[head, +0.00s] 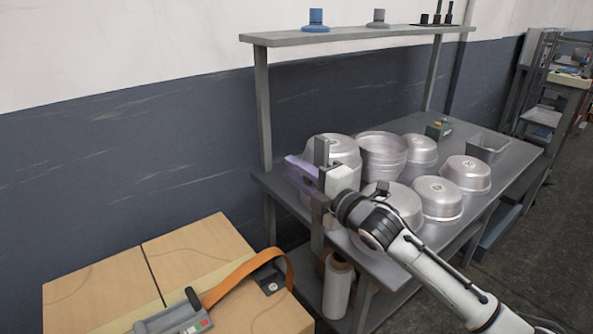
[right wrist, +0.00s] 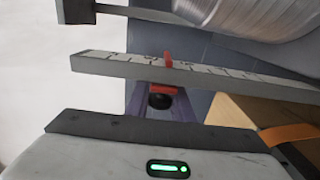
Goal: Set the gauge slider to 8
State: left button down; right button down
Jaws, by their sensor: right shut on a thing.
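My right gripper (head: 322,180) reaches in from the lower right and is at the purple part (head: 300,172) by the front left of the pan table. In the right wrist view a pale ruler-like scale (right wrist: 215,76) with dark tick marks crosses the picture. A red pointer (right wrist: 168,61) stands against the scale, with a red slider piece (right wrist: 163,89) and a round black knob (right wrist: 160,101) below it. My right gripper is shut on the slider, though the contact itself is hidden. No numbers are readable. My left gripper is not in view.
Several metal pans (head: 437,198) stand on the grey table (head: 500,195), close behind and beside my right gripper. A shelf (head: 355,34) runs above. Cardboard boxes (head: 200,250) with a grey strap tool (head: 176,318) and an orange strap (head: 240,275) are at the lower left.

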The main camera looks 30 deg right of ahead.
jog(key=shift+r+p, duration=0.45)
jog(key=shift+r, duration=0.35)
jog(key=c, duration=1.6)
grip_release()
jog(key=shift+o, duration=0.2)
jog(key=s, duration=1)
jog(key=shift+s+d+b, duration=0.2)
jog(key=shift+d+b, duration=0.2)
jog(key=shift+b, duration=0.05)
